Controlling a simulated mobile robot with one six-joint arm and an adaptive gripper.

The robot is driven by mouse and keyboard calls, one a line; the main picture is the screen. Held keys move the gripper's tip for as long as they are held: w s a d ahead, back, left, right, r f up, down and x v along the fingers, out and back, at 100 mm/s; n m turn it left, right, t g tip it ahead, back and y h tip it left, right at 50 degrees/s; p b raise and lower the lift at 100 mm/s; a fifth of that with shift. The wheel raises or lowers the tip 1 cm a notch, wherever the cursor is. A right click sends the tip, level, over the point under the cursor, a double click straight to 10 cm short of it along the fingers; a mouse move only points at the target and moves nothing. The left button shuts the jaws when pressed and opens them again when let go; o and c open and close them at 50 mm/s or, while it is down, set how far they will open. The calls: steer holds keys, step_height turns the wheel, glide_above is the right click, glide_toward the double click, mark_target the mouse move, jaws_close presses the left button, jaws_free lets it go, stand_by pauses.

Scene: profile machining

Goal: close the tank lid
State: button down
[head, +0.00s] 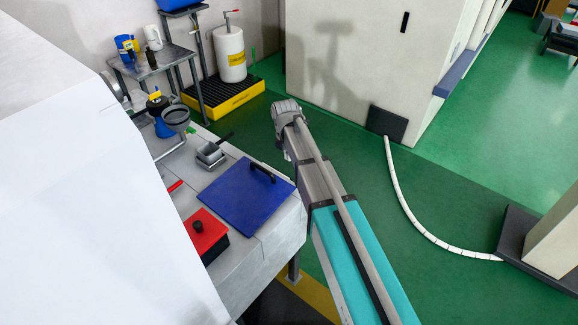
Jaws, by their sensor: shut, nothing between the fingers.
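The tank lid is a flat blue square panel (232,196) with a black bar handle (263,173) near its far right edge. It lies about level on the light grey top of the machine's side unit, left of my arm. I see no clear gap under its edges, but from this angle I cannot tell whether it is fully seated. My arm reaches up the middle of the view to a grey joint, to the right of the lid and apart from it. I cannot make out my gripper's fingers anywhere.
A red box with a black knob (203,234) sits in front of the lid. A small grey vise (210,154) and a dark funnel (176,116) stand behind it. The white machine housing (90,200) fills the left. Green floor (460,165) is open at right, crossed by a white hose (408,208).

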mark_target(291, 185)
steer(key=shift+w+d+f+b, duration=0.1)
steer(key=shift+w+f+b, duration=0.05)
steer(key=shift+f+b, duration=2.15)
steer(key=shift+w+d+f+b, duration=0.1)
steer(key=shift+f+b, duration=2.15)
steer(key=shift+f, duration=0.05)
steer(key=shift+w+d+f+b, duration=0.1)
steer(key=shift+w+f+b, duration=0.05)
steer(key=shift+f+b, duration=2.15)
steer(key=shift+f, duration=0.1)
step_height(291, 185, down, 2)
steer(key=shift+w+d+f+b, duration=0.1)
steer(key=shift+f+b, duration=0.05)
steer(key=shift+b, duration=1.05)
steer(key=shift+r, duration=0.25)
steer(key=shift+r+p, duration=0.2)
steer(key=shift+p, duration=0.2)
step_height(291, 185, up, 14)
steer(key=p, duration=1.3)
steer(key=shift+f+p, duration=0.2)
steer(key=shift+p, duration=0.1)
